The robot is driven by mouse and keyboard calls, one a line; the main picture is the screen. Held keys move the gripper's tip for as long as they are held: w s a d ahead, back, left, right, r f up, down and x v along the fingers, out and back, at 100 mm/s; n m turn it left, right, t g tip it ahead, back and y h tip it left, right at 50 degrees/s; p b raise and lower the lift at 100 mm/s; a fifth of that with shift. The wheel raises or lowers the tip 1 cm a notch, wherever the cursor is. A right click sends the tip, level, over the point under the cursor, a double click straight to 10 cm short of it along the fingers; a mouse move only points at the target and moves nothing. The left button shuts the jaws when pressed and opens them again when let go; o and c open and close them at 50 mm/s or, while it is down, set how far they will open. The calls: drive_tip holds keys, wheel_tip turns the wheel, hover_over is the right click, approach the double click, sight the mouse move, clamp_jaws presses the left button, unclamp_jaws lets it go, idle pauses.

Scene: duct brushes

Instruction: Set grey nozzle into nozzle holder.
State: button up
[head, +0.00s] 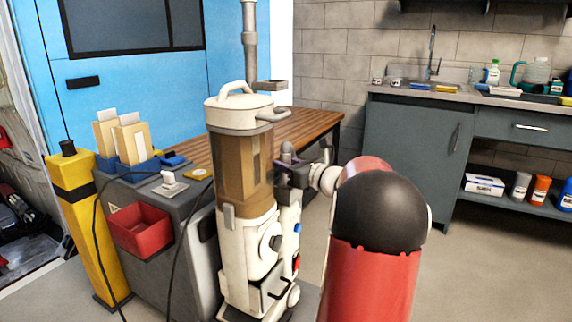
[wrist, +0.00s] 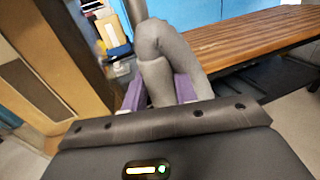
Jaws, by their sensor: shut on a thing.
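My gripper (wrist: 158,92) is shut on the grey nozzle (wrist: 166,56), a curved grey tube. In the wrist view the purple finger pads show on both sides of the nozzle's lower part. In the head view the nozzle (head: 287,152) shows small beside the vacuum's brown canister, with my gripper (head: 287,172) at it. It is held up in front of the wooden table. The lower end of the nozzle is hidden behind my gripper body in the wrist view. I cannot make out for sure which part is the nozzle holder.
The white vacuum machine (head: 247,240) stands close left of my arm. A wooden table (head: 310,126) is behind. A grey cart (head: 180,220) with a red bin (head: 140,230) and a yellow post (head: 85,215) stand left. A sink counter (head: 410,145) is at the back right. Open floor lies to the right.

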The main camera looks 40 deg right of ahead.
drive_tip(key=o, duration=1.1)
drive_tip(key=shift+o, duration=0.2)
drive_tip(key=shift+s, duration=0.1)
drive_tip(key=s+d+r+p, duration=0.1)
drive_tip(key=s+r+p, duration=0.2)
drive_tip(key=s+r, duration=0.2)
drive_tip(key=shift+s+p, duration=0.4)
drive_tip(key=shift+s, duration=0.85)
